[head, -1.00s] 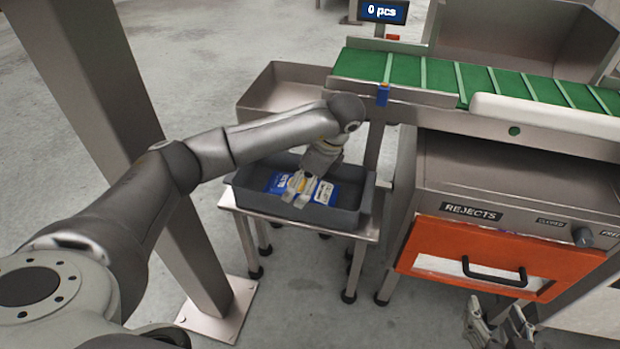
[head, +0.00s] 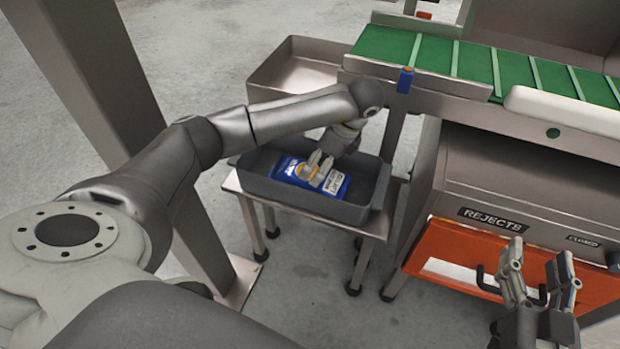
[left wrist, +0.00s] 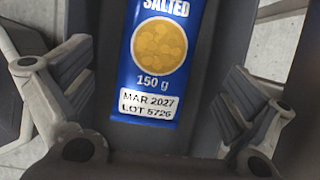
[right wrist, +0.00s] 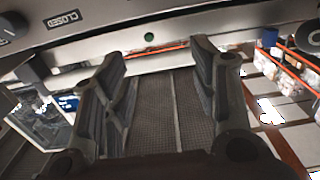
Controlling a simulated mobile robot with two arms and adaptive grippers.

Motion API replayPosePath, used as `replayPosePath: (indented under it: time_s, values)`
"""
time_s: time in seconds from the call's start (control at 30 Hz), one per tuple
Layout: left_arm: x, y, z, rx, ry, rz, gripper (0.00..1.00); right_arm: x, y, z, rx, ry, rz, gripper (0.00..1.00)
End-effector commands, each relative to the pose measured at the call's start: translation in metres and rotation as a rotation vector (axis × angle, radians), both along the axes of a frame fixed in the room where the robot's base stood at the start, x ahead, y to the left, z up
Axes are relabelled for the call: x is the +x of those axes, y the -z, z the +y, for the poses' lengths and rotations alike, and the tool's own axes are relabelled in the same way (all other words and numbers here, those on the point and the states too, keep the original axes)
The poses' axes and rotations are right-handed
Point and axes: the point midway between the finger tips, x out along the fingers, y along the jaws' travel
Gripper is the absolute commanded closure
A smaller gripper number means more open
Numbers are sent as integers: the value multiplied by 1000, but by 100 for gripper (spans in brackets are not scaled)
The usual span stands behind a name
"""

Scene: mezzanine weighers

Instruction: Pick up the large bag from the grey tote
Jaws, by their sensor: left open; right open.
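The large bag (head: 284,169) is blue with a yellow picture and a white date label. It lies in the grey tote (head: 345,212), on a small steel stand. My left gripper (head: 318,172) reaches down into the tote over the bag and partly hides it. In the left wrist view the bag (left wrist: 157,75) lies between the spread, open fingers, which show a gap on both sides. It reads "SALTED" and "150 g". My right gripper (head: 540,275) is open and empty in front of the orange rejects door; its open fingers also show in the right wrist view (right wrist: 160,80).
The green conveyor (head: 475,62) runs above and right of the tote. An empty steel tray (head: 300,65) stands behind it. The steel rejects cabinet (head: 520,185) with its orange door (head: 440,250) is to the right. A thick post (head: 85,60) stands at left.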

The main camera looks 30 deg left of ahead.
Motion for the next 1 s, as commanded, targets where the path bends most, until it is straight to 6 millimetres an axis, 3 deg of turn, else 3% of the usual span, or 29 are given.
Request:
replayPosePath:
  time_s: [0.3,0.73,1.0]
  values:
    - [-2,15,6,1,0,1,0,0,-19,3,28,-6,-104,46]
    - [-6,51,18,2,1,2,0,-17,-81,7,122,-27,-450,46]
    - [-7,57,21,1,1,0,0,-23,-93,7,140,-30,-515,46]
